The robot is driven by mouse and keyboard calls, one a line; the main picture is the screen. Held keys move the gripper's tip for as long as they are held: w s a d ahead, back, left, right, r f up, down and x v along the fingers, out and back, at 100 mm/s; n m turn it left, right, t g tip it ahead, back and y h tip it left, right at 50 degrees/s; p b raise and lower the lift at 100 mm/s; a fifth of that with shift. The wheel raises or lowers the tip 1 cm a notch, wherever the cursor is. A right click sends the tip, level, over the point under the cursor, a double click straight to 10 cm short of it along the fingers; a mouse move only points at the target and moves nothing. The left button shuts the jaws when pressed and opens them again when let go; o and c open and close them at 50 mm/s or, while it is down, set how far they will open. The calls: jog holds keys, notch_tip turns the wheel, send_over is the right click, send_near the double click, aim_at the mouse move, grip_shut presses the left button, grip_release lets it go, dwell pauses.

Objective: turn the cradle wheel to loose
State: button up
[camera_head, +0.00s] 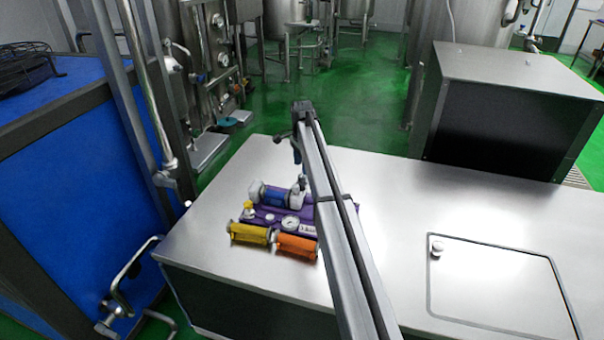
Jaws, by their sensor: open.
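A purple cradle (265,214) stands near the left part of the steel bench top. A blue cylinder with pale ends (273,196) lies along its back. A round white-faced gauge (290,223) and a small yellow knob (249,208) sit on the cradle. I cannot tell for sure which part is the cradle wheel. My arm crosses the view and hides the cradle's right side. My gripper (300,184) hangs below the arm's far end, at the right end of the blue cylinder. It is small here; it is open, and I cannot tell whether it touches anything.
A yellow roller-shaped part (250,234) and an orange one (297,246) lie along the cradle's front. The steel bench top (400,200) is clear to the right, with a hatch (495,285). A large steel box (510,105) stands at the back right. Pipes rise at the left.

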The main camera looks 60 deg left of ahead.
aim_at(302, 175)
jog(key=shift+f, duration=2.3)
jog(key=c, duration=1.1)
